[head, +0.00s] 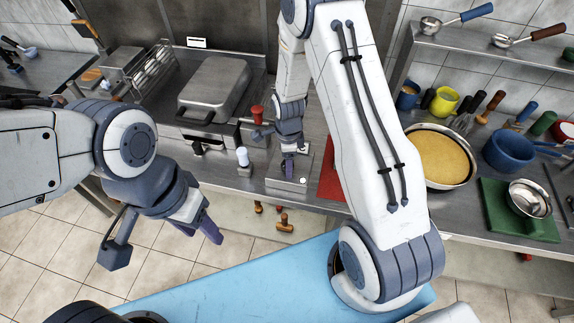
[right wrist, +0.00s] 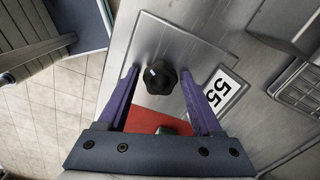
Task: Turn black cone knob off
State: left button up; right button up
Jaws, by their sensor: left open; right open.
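The black cone knob (right wrist: 157,77) shows in the right wrist view on a grey metal plate (right wrist: 165,50), with a small white mark on its face. My right gripper (right wrist: 159,70) is open, with one purple finger on each side of the knob. A gap shows between each finger and the knob, and I cannot tell the height between them. In the head view my right gripper (head: 290,175) is over the counter's front part, and the knob cannot be made out there.
A label reading 55 (right wrist: 222,92) lies beside the plate. A red board (head: 330,182) is right of my right gripper. A pan of yellow food (head: 440,155) is farther right.

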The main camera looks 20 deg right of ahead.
jog(key=m, duration=0.3)
jog(key=shift+m, duration=0.3)
jog(key=shift+r, duration=0.1)
jog(key=shift+c, duration=0.4)
